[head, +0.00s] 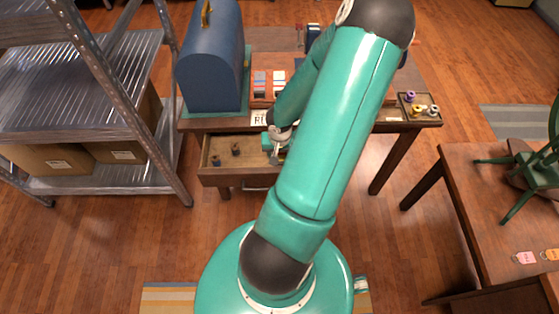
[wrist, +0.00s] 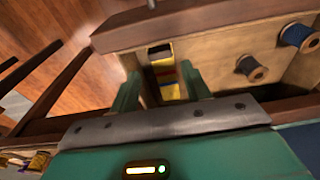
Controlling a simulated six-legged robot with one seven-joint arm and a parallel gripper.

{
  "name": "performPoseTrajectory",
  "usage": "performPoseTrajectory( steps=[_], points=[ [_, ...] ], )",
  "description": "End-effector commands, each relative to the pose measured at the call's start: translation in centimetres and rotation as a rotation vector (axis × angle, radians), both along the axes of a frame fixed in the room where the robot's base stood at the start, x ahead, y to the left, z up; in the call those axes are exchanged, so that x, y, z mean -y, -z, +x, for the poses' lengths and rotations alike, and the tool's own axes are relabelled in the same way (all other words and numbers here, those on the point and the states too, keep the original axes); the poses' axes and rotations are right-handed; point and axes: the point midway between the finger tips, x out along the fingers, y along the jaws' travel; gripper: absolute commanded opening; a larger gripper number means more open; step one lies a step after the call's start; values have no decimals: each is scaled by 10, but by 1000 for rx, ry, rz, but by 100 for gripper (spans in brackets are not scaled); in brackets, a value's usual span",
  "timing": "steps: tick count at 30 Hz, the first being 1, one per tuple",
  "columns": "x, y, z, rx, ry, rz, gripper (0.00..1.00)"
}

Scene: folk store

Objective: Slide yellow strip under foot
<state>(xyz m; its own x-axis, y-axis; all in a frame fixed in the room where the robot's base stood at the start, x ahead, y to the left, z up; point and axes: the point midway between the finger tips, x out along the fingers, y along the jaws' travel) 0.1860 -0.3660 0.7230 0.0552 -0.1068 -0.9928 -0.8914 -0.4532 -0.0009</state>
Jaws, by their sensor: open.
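My gripper (head: 273,147) is over the right part of an open wooden drawer (head: 222,176). In the wrist view its green fingers (wrist: 160,76) stand apart, on either side of a narrow drawer compartment. Small yellow, dark and red pieces lie in that compartment. A yellow piece (wrist: 171,92) shows between the fingers, with nothing visibly gripped. I cannot tell whether it is a separate strip or how close the fingers are to it. In the head view my gripper and arm hide this part of the drawer. I cannot make out a foot in either view.
A blue domed case (head: 210,60) sits on the table above. A small tray of spools (head: 419,107) is at the table's right end. A metal shelf (head: 85,75) stands left.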

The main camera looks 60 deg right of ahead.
Motion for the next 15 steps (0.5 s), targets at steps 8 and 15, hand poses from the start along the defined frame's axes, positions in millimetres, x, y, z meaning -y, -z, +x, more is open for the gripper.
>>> performPoseTrajectory(
  steps=[8, 15],
  points=[
    [2, 26, 2, -1, -1, 3, 47],
    [4, 47, 3, -2, -3, 1, 47]
  ],
)
